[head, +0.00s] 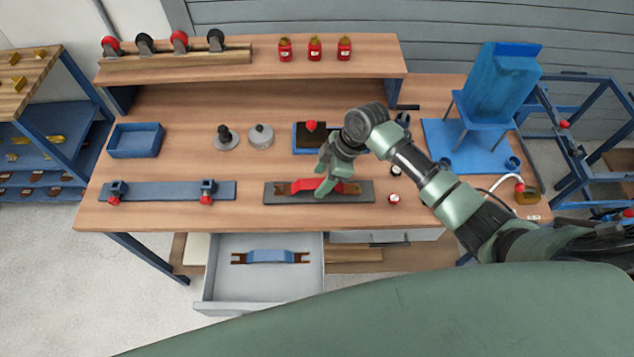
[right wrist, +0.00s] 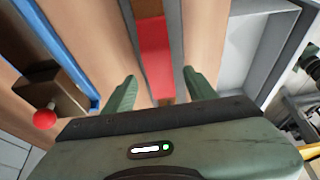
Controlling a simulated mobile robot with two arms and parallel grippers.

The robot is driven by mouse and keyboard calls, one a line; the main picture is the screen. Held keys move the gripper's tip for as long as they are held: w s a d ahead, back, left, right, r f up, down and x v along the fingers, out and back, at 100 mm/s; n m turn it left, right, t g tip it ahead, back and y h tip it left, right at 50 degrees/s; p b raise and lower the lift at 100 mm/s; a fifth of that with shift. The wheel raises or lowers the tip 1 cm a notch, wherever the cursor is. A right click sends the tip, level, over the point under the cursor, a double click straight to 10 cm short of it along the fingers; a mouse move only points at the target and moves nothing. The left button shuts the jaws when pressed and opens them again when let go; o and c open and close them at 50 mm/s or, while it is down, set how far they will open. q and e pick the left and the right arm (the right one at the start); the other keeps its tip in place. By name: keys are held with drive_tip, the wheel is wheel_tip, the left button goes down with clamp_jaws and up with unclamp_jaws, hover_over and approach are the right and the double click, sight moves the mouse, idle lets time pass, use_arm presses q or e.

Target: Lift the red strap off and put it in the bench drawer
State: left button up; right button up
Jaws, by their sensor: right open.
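The red strap (head: 308,185) lies across a dark grey plate (head: 276,198) near the front of the bench, with brown pieces at its ends. My right gripper (head: 322,180) is over the strap, right of its middle, and hides part of it. In the right wrist view the gripper (right wrist: 159,76) is open, with the red strap (right wrist: 155,45) showing between its fingers; I cannot tell whether they touch it. The bench drawer (head: 214,280) is pulled open below the plate and holds a blue strap (head: 270,256) with brown ends. My left gripper is not in view.
A grey-blue bar with clamps (head: 160,191) lies left of the plate. A blue tray (head: 135,140) and metal discs (head: 261,137) stand behind. A dark block with a red knob (head: 311,129) is behind the gripper. A blue chair (head: 490,95) stands at right. The drawer has free room around the blue strap.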

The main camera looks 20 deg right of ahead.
sight(318, 183)
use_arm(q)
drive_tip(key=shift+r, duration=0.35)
use_arm(e)
drive_tip(key=shift+x, duration=1.25)
drive_tip(key=shift+s, duration=0.1)
clamp_jaws()
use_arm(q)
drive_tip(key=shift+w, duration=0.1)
use_arm(e)
drive_tip(key=shift+r, duration=0.2)
use_arm(q)
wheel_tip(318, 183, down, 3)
drive_tip(key=b, duration=0.3)
use_arm(e)
wheel_tip(318, 183, up, 20)
drive_tip(key=shift+f, duration=0.15)
